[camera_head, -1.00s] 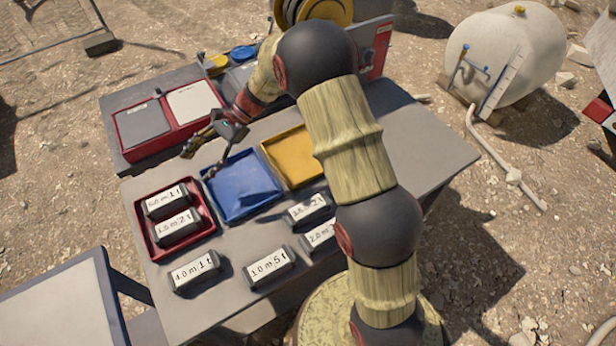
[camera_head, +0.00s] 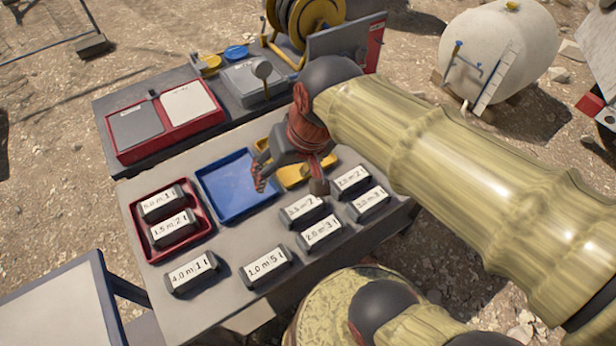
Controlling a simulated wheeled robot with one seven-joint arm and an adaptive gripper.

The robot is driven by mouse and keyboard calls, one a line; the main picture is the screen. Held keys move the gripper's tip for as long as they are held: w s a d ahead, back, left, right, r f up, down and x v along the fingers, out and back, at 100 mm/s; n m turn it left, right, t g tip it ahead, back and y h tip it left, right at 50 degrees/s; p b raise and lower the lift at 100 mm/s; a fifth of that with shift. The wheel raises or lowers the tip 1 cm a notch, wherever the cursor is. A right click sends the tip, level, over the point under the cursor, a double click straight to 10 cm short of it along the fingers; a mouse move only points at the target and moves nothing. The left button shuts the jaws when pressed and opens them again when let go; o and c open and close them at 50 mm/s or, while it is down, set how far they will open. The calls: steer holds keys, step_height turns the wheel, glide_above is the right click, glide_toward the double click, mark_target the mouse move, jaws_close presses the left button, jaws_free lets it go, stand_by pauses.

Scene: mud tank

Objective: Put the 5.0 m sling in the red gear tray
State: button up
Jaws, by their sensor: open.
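The red gear tray (camera_head: 196,249) is at the left of the table and holds two dark, white-labelled slings. The back sling (camera_head: 161,203) has a label that seems to read 5.0 m 1t, though its first digit is small. In front of it is the sling marked 1.5 m 2t (camera_head: 173,228). My gripper (camera_head: 289,182) is open and empty, above the yellow tray and the right side of the blue tray, to the right of the red tray. It hides part of the yellow tray.
A blue tray (camera_head: 238,187) is empty; a yellow tray (camera_head: 294,171) is partly hidden. Several slings lie in front, including 4.0 m 1t (camera_head: 191,273), 1.0 m 5t (camera_head: 265,267) and 2.0 m 3t (camera_head: 321,233). A red case (camera_head: 168,120) and a reel (camera_head: 306,22) stand behind.

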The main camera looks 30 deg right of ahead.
steer(key=shift+n+t+h, duration=0.8)
steer(key=shift+n, duration=0.1)
steer(key=s+d, duration=0.3)
steer(key=s, duration=0.1)
steer(key=shift+d+r, duration=0.1)
steer(key=shift+r, duration=0.15)
steer(key=shift+f, duration=0.1)
